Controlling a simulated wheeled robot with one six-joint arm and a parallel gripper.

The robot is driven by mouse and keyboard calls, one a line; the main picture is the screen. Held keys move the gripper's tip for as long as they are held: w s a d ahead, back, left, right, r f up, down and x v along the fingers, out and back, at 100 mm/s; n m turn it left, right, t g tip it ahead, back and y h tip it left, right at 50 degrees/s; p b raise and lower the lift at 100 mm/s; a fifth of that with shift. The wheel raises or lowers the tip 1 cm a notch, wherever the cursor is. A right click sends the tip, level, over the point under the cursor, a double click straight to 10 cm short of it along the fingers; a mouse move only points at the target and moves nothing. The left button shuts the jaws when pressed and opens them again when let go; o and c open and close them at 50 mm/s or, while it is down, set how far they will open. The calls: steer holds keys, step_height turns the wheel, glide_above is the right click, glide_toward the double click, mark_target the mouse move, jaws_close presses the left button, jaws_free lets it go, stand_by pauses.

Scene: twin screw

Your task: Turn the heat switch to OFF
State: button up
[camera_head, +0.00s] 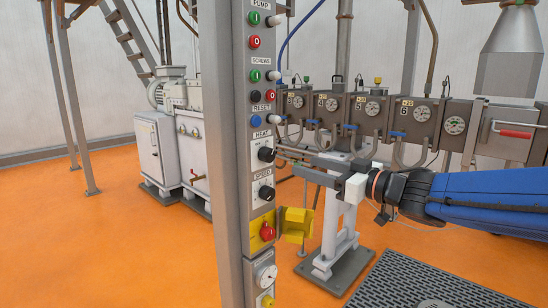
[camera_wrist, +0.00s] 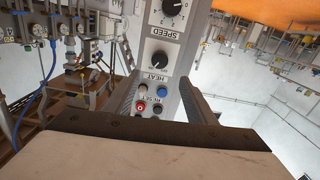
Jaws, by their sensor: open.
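The heat switch is a black rotary knob (camera_head: 266,154) on a pale plate under the HEAT label, on the grey control column. It also shows upside down in the wrist view (camera_wrist: 160,59), with a light mark on its face. The exact setting is too small to read. My gripper (camera_head: 309,168) is right of the column, apart from the knob, pointing toward the panel. In the wrist view its two fingers (camera_wrist: 158,84) stand spread, with the panel visible between and beyond them. Nothing is between the fingers.
The SPEED knob (camera_head: 266,193) is just below the heat switch. Above it are the blue reset button (camera_head: 254,122) and several other buttons. A red emergency button (camera_head: 267,232) with an open yellow cover (camera_head: 294,224) sticks out below. The extruder barrel (camera_head: 370,115) stands behind my gripper.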

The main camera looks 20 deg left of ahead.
mark_target(271, 156)
steer(key=x, duration=1.3)
steer(key=shift+w+a, duration=0.1)
steer(key=shift+a, duration=0.05)
steer(key=c, duration=1)
